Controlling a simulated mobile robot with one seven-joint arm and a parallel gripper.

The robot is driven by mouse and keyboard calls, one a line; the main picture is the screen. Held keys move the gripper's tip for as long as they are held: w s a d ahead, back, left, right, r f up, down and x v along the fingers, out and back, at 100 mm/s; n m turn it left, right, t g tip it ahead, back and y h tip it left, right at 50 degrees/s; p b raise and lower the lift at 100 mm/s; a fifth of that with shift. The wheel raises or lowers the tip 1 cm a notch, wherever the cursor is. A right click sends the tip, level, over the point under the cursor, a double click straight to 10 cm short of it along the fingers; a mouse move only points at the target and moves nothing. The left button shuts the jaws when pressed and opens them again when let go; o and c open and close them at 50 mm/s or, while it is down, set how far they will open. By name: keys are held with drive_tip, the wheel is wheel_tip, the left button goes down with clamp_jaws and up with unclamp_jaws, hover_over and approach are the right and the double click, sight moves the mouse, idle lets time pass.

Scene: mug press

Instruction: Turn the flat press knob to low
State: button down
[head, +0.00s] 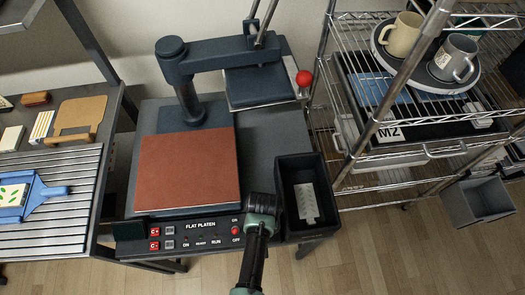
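The flat press (180,120) stands in the middle of the head view, with its upper plate swung to the right and a reddish-brown pad (187,168) on its lower platen. I cannot make out a knob marked low; my arm covers the panel's right end. My gripper (264,203) is above that right end, beside the black bin. Its fingers cannot be made out, nor whether it touches anything.
A black bin (288,168) holding a pale textured piece adjoins the press on the right. A red ball handle (304,78) rises above it. A wire shelf with mugs (404,35) stands at right. A slatted table (60,200) with a blue tool is at left.

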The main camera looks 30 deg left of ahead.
idle(0.5)
drive_tip(key=shift+c, duration=2.1)
unclamp_jaws()
wheel_tip(320, 180, up, 13)
drive_tip(key=p, duration=0.1)
